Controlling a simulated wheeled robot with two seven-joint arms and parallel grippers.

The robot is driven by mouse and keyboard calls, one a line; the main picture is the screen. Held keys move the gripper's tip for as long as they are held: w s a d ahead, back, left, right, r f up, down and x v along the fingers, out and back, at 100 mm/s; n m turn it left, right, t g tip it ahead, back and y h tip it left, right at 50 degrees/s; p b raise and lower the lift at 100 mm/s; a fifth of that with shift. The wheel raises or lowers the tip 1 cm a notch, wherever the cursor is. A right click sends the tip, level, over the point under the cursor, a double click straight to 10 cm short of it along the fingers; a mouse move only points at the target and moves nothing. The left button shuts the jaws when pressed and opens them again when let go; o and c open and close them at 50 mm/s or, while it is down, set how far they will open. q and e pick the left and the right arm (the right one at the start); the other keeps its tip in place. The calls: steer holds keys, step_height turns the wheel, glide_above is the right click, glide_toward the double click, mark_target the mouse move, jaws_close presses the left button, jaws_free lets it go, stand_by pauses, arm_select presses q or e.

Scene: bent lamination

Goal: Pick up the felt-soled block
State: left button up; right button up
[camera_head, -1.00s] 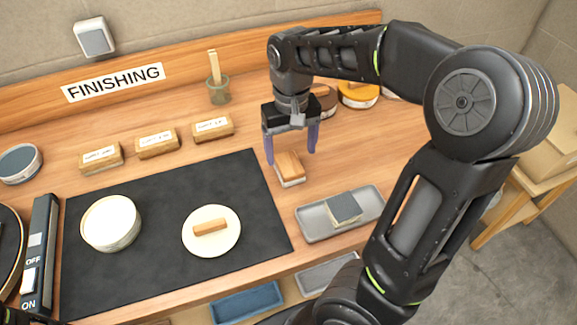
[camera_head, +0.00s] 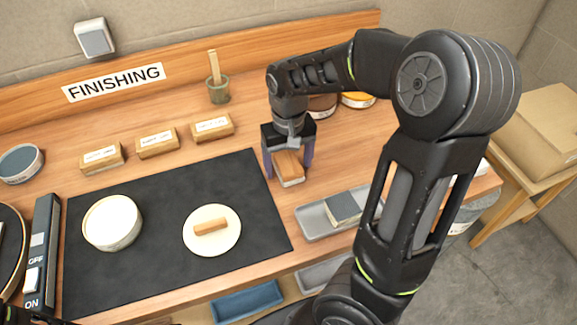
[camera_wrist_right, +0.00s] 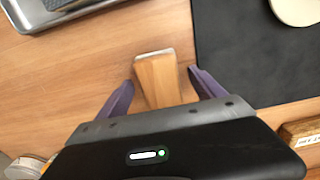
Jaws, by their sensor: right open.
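The felt-soled block (camera_head: 291,169), wooden with a pale layer along its bottom, lies on the wooden bench just right of the black mat. My right gripper (camera_head: 288,174) is over it, pointing down and open, with one purple finger on each side of the block. In the right wrist view the block (camera_wrist_right: 158,82) shows between the two spread fingers of the gripper (camera_wrist_right: 161,78), with gaps on both sides. The gripper body hides the block's near end there. My left gripper is not in view.
A grey tray (camera_head: 312,226) with a grey-topped block (camera_head: 345,207) stands to the right. The black mat (camera_head: 165,245) holds a round pale tub (camera_head: 112,222) and a pale disc (camera_head: 222,240) with a small wooden piece. Several labelled blocks and round tins stand behind.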

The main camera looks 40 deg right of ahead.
steer(key=shift+c, duration=0.5)
steer(key=c, duration=1.4)
